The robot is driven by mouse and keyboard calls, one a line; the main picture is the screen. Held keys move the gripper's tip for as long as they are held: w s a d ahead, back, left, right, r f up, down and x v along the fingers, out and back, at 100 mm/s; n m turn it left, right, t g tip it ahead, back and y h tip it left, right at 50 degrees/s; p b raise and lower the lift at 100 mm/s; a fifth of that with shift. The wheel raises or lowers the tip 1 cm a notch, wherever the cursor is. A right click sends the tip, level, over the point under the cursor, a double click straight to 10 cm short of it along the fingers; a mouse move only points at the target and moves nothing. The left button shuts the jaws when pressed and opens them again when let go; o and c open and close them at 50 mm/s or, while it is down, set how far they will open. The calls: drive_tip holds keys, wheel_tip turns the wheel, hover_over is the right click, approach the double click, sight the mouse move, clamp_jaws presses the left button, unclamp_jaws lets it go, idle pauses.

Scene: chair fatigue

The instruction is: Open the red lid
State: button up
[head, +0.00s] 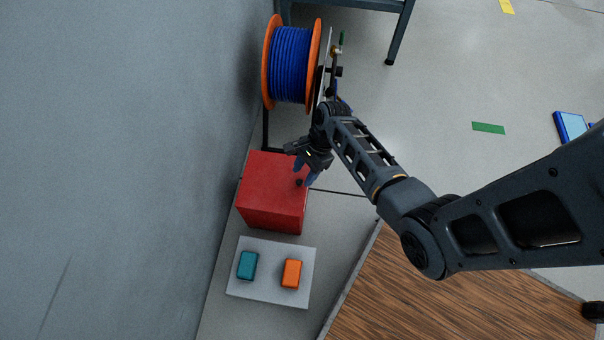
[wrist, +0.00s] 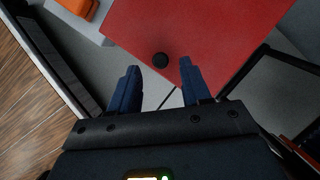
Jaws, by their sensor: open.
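The red lid (head: 274,176) is the flat top of a red box (head: 268,215) that stands against the wall. The lid looks closed. It also fills the upper middle of the wrist view (wrist: 215,35), with a round black knob (wrist: 160,60) near its edge. My gripper (head: 305,181) is over the lid's right edge in the head view. In the wrist view my gripper (wrist: 157,72) is open, its two blue fingers apart and pointing toward the lid. The knob shows between and just beyond the fingertips. Whether the fingers touch the lid is unclear.
A white board (head: 270,292) with a teal block (head: 247,265) and an orange block (head: 291,273) lies in front of the box. A blue cable reel (head: 290,65) stands behind it. A wooden surface (head: 440,295) is at lower right.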

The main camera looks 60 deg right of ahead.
drive_tip(key=shift+b+x, duration=0.35)
drive_tip(key=shift+x, duration=0.9)
drive_tip(key=shift+c, duration=0.5)
clamp_jaws()
